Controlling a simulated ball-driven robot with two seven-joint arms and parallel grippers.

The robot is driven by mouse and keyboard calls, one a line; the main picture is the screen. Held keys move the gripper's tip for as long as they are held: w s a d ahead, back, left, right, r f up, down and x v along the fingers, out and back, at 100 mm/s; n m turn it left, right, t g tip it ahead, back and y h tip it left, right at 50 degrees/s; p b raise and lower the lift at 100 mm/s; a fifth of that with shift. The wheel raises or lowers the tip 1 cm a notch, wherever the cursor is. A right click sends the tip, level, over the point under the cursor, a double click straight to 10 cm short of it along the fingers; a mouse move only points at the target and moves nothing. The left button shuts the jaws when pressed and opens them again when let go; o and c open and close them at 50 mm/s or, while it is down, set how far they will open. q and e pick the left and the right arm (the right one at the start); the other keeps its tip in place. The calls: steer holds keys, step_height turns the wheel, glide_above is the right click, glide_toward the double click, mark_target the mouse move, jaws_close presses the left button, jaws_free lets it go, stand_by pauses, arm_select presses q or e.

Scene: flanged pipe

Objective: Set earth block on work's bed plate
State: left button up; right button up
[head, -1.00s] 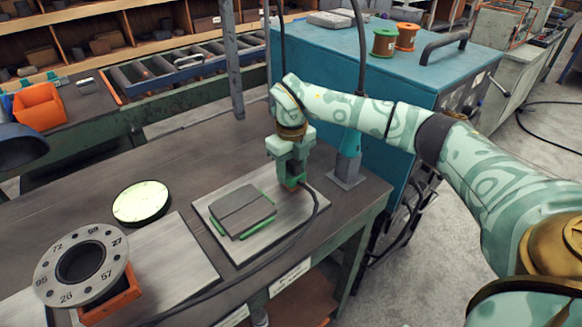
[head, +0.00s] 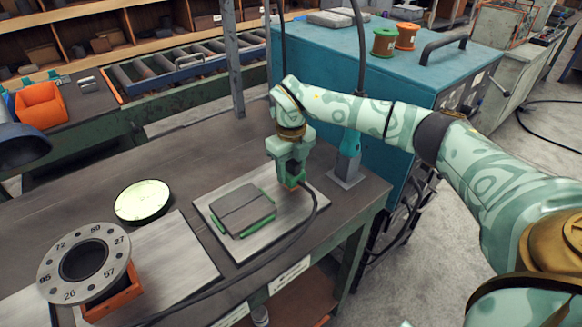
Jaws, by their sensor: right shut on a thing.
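My right gripper (head: 291,184) points down over the back right part of the right steel plate (head: 240,247). It is shut on a small earth block, mostly hidden by the fingers, with a dark cable (head: 312,212) running from it. I cannot tell whether the block touches the plate. A grey two-part block with green edges (head: 243,212) lies on that plate, left of the gripper. A second steel plate (head: 180,255) lies to the left, by the flanged pipe (head: 112,250), whose numbered ring faces up over an orange support (head: 118,297). My left gripper is not in view.
A round pale green disc (head: 142,201) lies behind the left plate. A grey post (head: 236,70) stands at the bench's back edge. A teal cabinet (head: 330,60) with a teal stand (head: 347,165) in front is close behind my right arm. The bench's back middle is clear.

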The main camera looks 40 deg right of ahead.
steer(key=shift+f, duration=0.3)
steer(key=o, duration=1.1)
steer(key=shift+c, duration=0.2)
steer(key=shift+f, duration=0.1)
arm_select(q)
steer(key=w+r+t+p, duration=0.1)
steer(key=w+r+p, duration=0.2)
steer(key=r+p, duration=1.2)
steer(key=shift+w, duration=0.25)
arm_select(e)
step_height(320, 180, up, 25)
steer(key=shift+r, duration=0.2)
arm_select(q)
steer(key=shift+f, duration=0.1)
